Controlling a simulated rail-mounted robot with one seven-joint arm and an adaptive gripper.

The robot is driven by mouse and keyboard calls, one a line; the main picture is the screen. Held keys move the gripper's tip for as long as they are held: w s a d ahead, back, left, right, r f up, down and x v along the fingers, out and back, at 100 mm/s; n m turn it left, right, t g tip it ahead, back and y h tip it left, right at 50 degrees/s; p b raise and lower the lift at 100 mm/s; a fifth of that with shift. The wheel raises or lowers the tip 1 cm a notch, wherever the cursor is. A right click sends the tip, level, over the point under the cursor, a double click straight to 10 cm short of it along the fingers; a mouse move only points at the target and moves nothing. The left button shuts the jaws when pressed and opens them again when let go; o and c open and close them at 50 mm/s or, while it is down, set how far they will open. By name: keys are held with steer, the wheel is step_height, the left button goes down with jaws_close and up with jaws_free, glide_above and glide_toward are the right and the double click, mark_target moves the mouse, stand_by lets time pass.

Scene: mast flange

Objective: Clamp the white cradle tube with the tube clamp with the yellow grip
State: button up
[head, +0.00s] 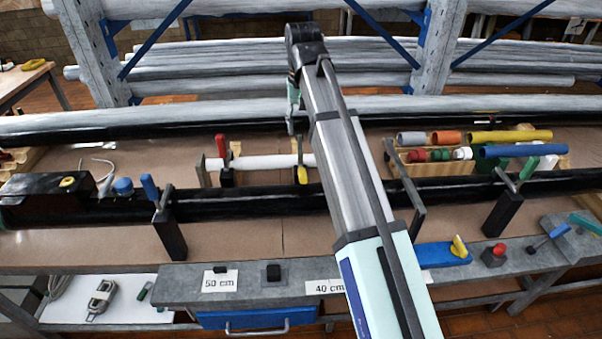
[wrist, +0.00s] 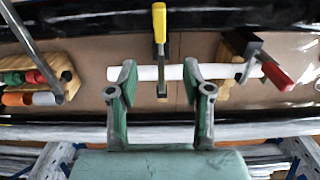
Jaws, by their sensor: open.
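The white cradle tube (head: 262,162) lies level across the bench, and it also shows in the wrist view (wrist: 212,71). The tube clamp with the yellow grip (head: 301,175) is at the tube's right part in the head view; its grip shows in the wrist view (wrist: 159,22). Its metal bar crosses the tube; I cannot tell whether it presses on it. My gripper (wrist: 159,72) is open, with its green-padded fingers either side of the clamp and over the tube in the picture. The gripper appears empty. My arm hides the tube's right end in the head view.
A red-grip clamp (head: 221,150) stands at the tube's other end. A long black pipe (head: 260,203) runs in front, with a blue-grip clamp (head: 150,187) on it. A wooden rack of coloured tubes (head: 415,172) stands right. Bare bench shows between tube and pipe.

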mark_target(303, 172)
step_height(303, 172, down, 16)
steer(key=p, duration=0.3)
steer(key=shift+f, duration=0.25)
jaws_close()
